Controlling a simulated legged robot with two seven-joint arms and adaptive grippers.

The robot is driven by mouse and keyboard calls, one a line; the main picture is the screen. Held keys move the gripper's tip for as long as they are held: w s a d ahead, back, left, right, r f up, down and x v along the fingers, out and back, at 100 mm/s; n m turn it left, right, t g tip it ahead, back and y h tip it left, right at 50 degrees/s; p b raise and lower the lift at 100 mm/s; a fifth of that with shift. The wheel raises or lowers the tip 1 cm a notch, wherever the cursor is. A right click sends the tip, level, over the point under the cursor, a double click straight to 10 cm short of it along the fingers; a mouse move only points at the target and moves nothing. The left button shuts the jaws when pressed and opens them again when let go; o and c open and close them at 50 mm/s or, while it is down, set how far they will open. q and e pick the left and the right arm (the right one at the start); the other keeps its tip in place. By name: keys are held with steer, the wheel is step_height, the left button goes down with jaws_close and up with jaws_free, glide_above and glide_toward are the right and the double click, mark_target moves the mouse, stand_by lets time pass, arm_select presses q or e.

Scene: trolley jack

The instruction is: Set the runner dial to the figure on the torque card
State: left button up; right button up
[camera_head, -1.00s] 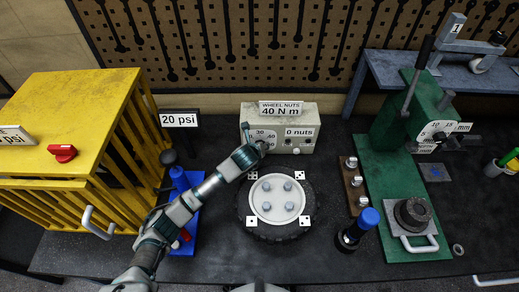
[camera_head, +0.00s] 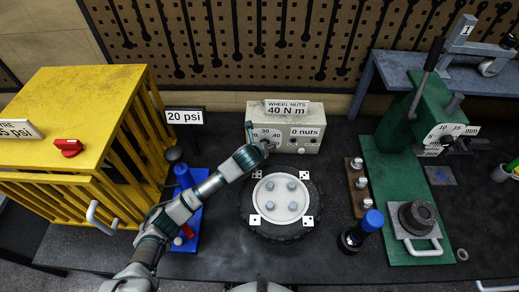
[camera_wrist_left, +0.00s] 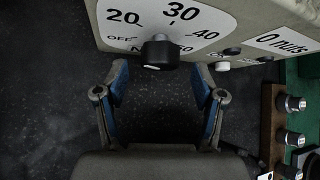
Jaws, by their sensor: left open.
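The torque card (camera_head: 287,109) reads "WHEEL NUTS 40 N m" and stands on top of the beige runner box (camera_head: 308,144). The box's white dial face (camera_wrist_left: 188,20) is marked OFF, 20, 30 and 40. The black runner dial knob (camera_wrist_left: 160,52) sits low on that face; I cannot make out where it points. My left gripper (camera_head: 260,148) is in front of the box and partly hides the dial in the head view. In the left wrist view its blue-padded fingers (camera_wrist_left: 160,80) are open and empty, spread to either side just below the knob. My right gripper is not in view.
A wheel (camera_head: 281,232) with several nuts lies below the left gripper. A "0 nuts" label (camera_wrist_left: 286,40) and small buttons sit right of the dial. A yellow cage (camera_head: 75,110) stands left, a green press (camera_head: 385,200) right. A "20 psi" sign (camera_head: 185,116) stands left of the box.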

arm_select(q)
steer(key=v, duration=0.9)
steer(key=shift+s+a, duration=0.1)
step_height(320, 180, up, 8)
steer(key=w+d+m+g+y+b, duration=0.25)
steer(key=g+b, duration=0.25)
steer(key=b, duration=0.6)
steer(key=shift+n, duration=0.45)
steer(key=x, duration=1.7)
steer(key=shift+w+r+b, duration=0.2)
steer(key=shift+w+b, duration=0.1)
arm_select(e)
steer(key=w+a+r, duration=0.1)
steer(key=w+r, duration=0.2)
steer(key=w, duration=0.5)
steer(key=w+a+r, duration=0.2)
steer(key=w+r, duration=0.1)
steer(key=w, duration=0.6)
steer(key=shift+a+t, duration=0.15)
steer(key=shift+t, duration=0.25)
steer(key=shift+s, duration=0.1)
arm_select(q)
steer(key=c, duration=1.2)
